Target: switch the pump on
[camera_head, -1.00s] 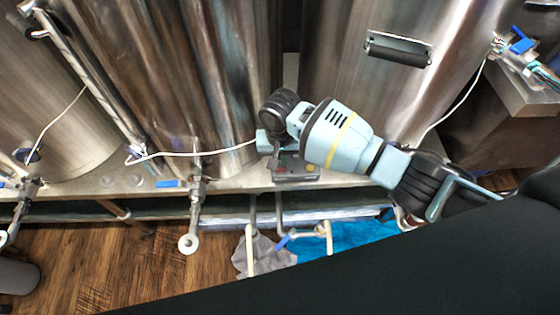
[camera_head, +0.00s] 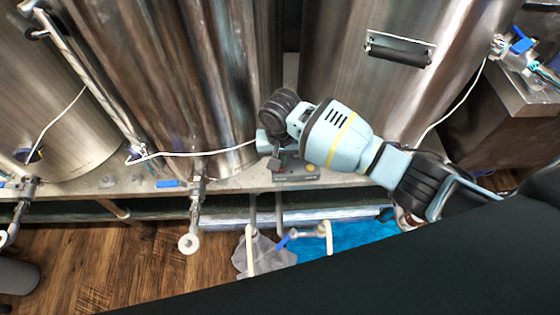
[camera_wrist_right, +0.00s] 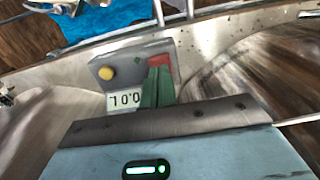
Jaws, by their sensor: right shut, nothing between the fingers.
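The pump's control box (camera_head: 297,173) is a small grey box on the ledge below the tanks. In the right wrist view, the grey box (camera_wrist_right: 132,66) has a yellow round button (camera_wrist_right: 106,73), a white display (camera_wrist_right: 124,100) with dark digits upside down, and a red part (camera_wrist_right: 160,60). My right gripper (camera_head: 273,164) is at the left part of the box. Its green fingers (camera_wrist_right: 159,72) are shut together and empty, with their tips at the red part and covering some of it. I cannot tell whether they touch it. My left gripper is not in view.
Large steel tanks (camera_head: 165,80) stand close behind the ledge (camera_head: 105,182). A valve with a blue handle (camera_head: 168,183) is left of the box. Pipes (camera_head: 328,237) and a blue sheet (camera_head: 350,238) lie below. A white cable (camera_head: 200,153) runs along the tank.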

